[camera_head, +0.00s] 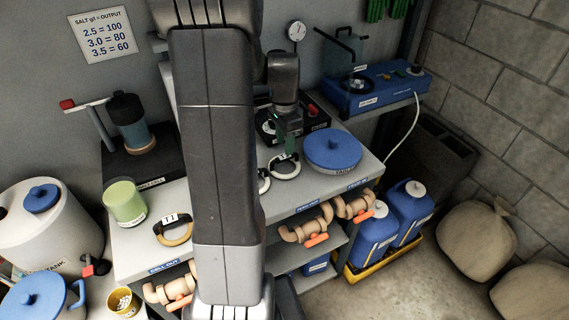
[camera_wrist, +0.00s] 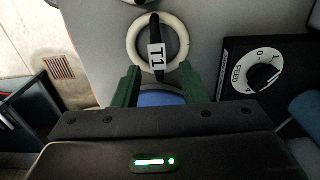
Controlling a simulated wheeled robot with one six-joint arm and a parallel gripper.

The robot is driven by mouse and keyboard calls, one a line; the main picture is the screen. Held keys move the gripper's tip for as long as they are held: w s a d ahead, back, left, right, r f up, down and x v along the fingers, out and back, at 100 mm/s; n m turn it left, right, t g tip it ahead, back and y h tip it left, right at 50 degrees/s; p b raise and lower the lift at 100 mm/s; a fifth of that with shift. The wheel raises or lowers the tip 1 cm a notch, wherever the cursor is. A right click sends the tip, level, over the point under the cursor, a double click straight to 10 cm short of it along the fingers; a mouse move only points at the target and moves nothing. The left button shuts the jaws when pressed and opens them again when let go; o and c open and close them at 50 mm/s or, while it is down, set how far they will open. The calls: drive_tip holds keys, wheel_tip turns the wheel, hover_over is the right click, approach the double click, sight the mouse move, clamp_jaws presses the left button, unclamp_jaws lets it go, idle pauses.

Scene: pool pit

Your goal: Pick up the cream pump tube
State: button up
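A cream ring-shaped tube (camera_head: 285,174) with a dark band and white tag lies on the grey bench top near the middle. In the wrist view the cream tube (camera_wrist: 134,43) shows as a ring with a tag reading T1, just beyond my fingertips. My gripper (camera_head: 284,143) is above the bench behind the tube, pointing down. In the wrist view its two green fingers (camera_wrist: 159,72) are apart with nothing held between them. A tan ring tube (camera_head: 173,239), also tagged T1, lies at the bench's left. Another ring (camera_head: 263,181) is partly hidden behind my arm.
A blue-lidded pot (camera_head: 332,150) stands right of the cream tube. A black box with a FEED dial (camera_wrist: 264,76) is close to my right finger. A green cup (camera_head: 124,203) stands at the left. Pipe fittings with orange handles (camera_head: 316,240) project from the bench front.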

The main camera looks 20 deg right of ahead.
sight(284, 156)
wheel_tip(284, 156, down, 4)
drive_tip(key=shift+s+a+f+p, duration=0.1)
drive_tip(key=shift+s+p, duration=0.05)
drive_tip(key=shift+p, duration=0.15)
drive_tip(key=shift+c, duration=0.2)
clamp_jaws()
